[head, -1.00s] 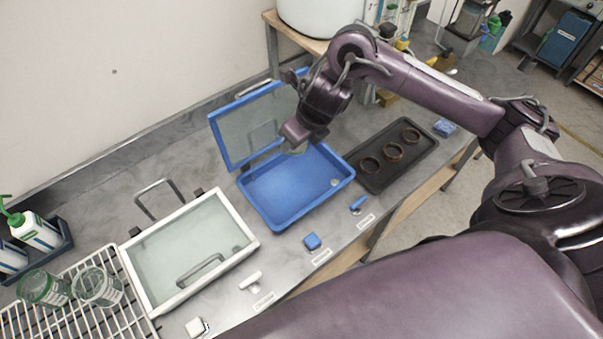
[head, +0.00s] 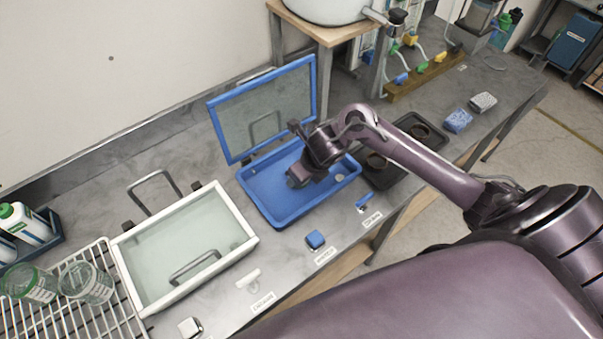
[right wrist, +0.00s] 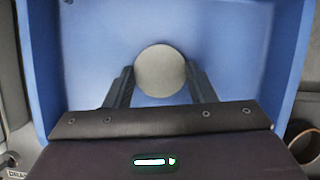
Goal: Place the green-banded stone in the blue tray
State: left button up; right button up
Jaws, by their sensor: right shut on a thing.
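The blue tray (head: 272,212) sits on the metal bench with its clear, blue-framed lid (head: 262,108) standing open at the back. My right gripper (head: 298,180) is low over the inside of the tray, pointing down. In the right wrist view its two fingers (right wrist: 160,85) are shut on a round grey stone (right wrist: 160,70), with blue tray floor behind it. No green band can be made out on the stone from these angles. I cannot tell whether the stone touches the tray floor. My left gripper is not in view.
A white-framed tray (head: 247,246) with a closed clear lid stands left of the blue tray. A black tray (head: 405,178) with dark rings is at its right. A wire rack (head: 70,322) with glass jars is at far left. Small blue and white levers line the front edge.

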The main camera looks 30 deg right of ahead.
jog(key=shift+f, duration=0.15)
jog(key=o, duration=1)
jog(key=shift+r, duration=0.4)
jog(key=p+v, duration=0.1)
jog(key=v, duration=1)
jog(key=shift+s+r, duration=0.25)
jog(key=shift+s, duration=0.05)
